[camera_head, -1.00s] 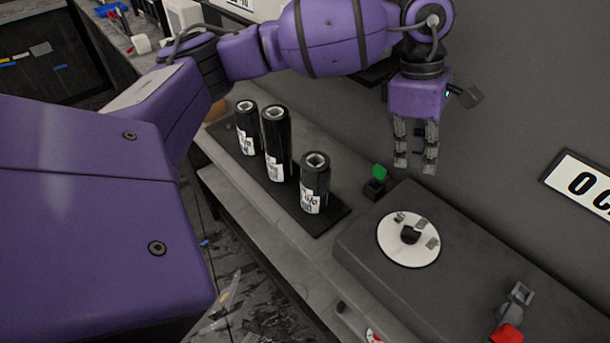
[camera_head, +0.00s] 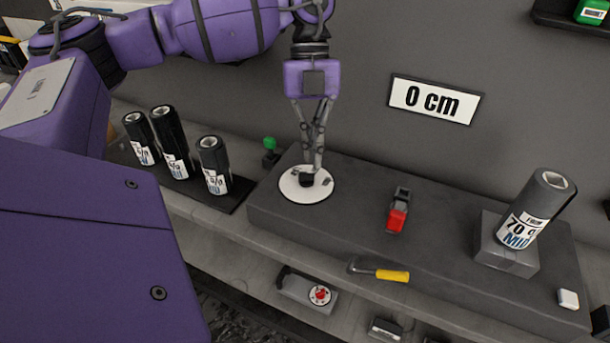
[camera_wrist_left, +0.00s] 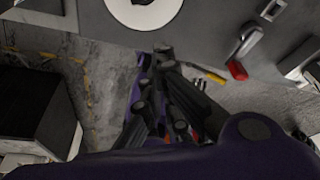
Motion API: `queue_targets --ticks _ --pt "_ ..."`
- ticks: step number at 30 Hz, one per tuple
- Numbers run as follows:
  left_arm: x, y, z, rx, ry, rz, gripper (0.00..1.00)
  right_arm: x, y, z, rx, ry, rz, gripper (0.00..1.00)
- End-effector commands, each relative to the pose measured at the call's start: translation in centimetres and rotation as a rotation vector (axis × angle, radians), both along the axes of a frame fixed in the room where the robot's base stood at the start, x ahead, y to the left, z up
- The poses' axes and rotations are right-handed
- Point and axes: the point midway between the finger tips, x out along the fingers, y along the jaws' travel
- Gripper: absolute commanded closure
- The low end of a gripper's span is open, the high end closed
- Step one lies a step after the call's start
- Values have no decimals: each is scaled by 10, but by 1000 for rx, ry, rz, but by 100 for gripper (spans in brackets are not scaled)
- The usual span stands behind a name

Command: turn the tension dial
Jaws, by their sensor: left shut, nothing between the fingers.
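The tension dial is a round white disc (camera_head: 292,187) with a black knob (camera_head: 306,181) at its centre, on the left end of a dark grey platform. My left gripper (camera_head: 313,170) points down with its fingers shut and empty. In the head view its tips overlap the knob; I cannot tell whether they touch it. In the left wrist view the white disc (camera_wrist_left: 146,20) is cut by the top edge, and the gripper tips (camera_wrist_left: 163,50) appear just below it in the picture. My right gripper is not in view.
Several black film rolls (camera_head: 172,145) stand left of the platform. A red-tipped clamp-like part (camera_head: 397,215) sits right of the dial, and another roll (camera_head: 535,215) leans on a block further right. A yellow-handled tool (camera_head: 385,273) lies in front. A "0 cm" sign (camera_head: 436,99) is behind.

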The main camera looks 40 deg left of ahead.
Motion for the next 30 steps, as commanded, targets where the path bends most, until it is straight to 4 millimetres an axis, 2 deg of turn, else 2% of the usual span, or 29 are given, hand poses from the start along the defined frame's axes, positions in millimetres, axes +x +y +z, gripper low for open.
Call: queue_targets --ticks 6,14,15,21,30 --pt "-11 -9 -37 0 2 -5 100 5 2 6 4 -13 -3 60" --pt "-24 -22 -88 -2 0 -7 100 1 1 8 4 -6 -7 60" --pt "-14 -15 -84 -1 -7 0 100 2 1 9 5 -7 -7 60" --pt "3 1 -85 -2 -5 -4 100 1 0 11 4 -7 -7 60" --pt "7 6 -85 -1 -2 -6 100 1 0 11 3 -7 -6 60"
